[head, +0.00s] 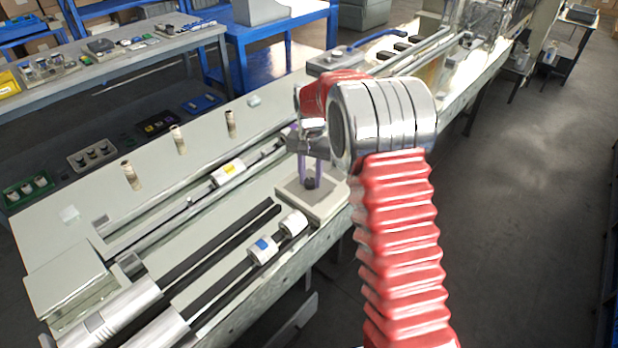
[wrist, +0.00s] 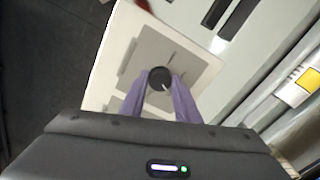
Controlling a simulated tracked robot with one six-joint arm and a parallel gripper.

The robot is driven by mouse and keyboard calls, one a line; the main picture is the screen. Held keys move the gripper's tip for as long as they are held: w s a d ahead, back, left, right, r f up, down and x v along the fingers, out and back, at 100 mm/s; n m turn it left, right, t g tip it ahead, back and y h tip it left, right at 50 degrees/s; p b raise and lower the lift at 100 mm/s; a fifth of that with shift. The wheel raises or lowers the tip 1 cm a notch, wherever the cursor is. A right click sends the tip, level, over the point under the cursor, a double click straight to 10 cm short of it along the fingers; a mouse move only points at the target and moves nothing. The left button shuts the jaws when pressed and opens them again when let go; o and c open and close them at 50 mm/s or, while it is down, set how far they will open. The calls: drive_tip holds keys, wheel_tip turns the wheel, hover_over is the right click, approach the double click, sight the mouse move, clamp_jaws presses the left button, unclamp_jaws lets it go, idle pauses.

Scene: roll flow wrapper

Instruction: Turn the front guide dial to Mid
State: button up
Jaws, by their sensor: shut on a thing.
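The front guide dial (wrist: 159,79) is a small round black knob on a grey plate (wrist: 180,50). The plate sits on a pale box at the machine's front edge. My gripper (wrist: 158,84) has purple fingers, one on each side of the dial, shut on it. In the head view the gripper (head: 310,182) points straight down, with the dial (head: 310,184) between its fingertips. Thin dark marks show on the plate around the dial. Their labels are too small to read, so the dial's setting cannot be told.
The box (head: 325,207) stands on the long machine bed. Left of it are dark rails (head: 225,240), a roller with a blue mark (head: 263,249) and one with a yellow mark (head: 228,172). Several upright pegs (head: 178,139) stand farther left. Open floor (head: 530,200) lies to the right.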

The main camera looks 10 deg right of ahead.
sight(310, 181)
drive_tip(key=shift+s+f+m, duration=0.15)
drive_tip(key=shift+s+m, duration=0.1)
drive_tip(key=shift+m, duration=0.25)
drive_tip(key=o, duration=1)
drive_tip(key=shift+w, duration=0.1)
drive_tip(key=shift+o, duration=0.2)
drive_tip(key=shift+w+r, duration=0.1)
drive_tip(key=shift+r, duration=0.55)
wheel_tip(310, 181, up, 13)
drive_tip(key=shift+f, duration=0.2)
